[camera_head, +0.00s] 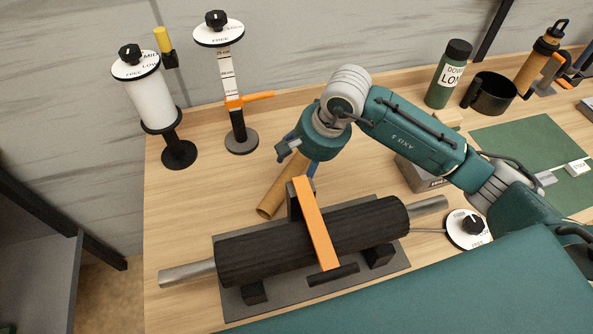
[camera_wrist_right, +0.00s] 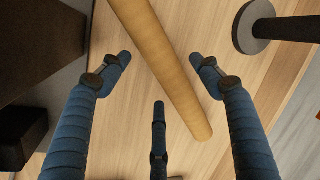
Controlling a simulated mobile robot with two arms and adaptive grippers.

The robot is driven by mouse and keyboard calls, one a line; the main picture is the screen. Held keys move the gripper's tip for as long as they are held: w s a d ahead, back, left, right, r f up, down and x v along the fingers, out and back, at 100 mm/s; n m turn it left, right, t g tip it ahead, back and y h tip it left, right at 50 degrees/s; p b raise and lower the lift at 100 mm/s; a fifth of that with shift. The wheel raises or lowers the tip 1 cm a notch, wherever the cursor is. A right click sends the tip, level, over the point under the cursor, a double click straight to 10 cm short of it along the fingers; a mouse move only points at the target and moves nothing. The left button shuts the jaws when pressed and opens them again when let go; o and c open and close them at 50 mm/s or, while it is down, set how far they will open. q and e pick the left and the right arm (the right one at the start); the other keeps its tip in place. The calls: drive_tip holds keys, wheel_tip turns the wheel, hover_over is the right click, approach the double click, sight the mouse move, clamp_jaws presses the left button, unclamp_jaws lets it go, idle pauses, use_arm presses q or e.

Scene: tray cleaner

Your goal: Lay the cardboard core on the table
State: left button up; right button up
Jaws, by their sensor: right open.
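The cardboard core (camera_head: 280,188) is a plain brown tube that appears to lie on the wooden table, just behind the black roller. Its far end is hidden by my right arm in the head view. My right gripper (camera_head: 310,172) is over the core, with its blue fingers pointing down and partly hidden. In the right wrist view the open fingers (camera_wrist_right: 160,64) are spread, and the core (camera_wrist_right: 172,78) runs slantwise between and beyond them. I see nothing held in them. My left gripper is not in view.
The black roller (camera_head: 255,245) with an orange bar (camera_head: 316,225) rests on a grey base in front. Two dial-topped stands (camera_head: 152,100) (camera_head: 236,118) are at back left. A bottle (camera_head: 447,75), black mug (camera_head: 490,95) and green mat (camera_head: 520,140) are right. Table left of the core is clear.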

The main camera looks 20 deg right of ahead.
drive_tip(key=v, duration=0.9)
drive_tip(key=shift+b, duration=0.45)
drive_tip(key=shift+r, duration=0.2)
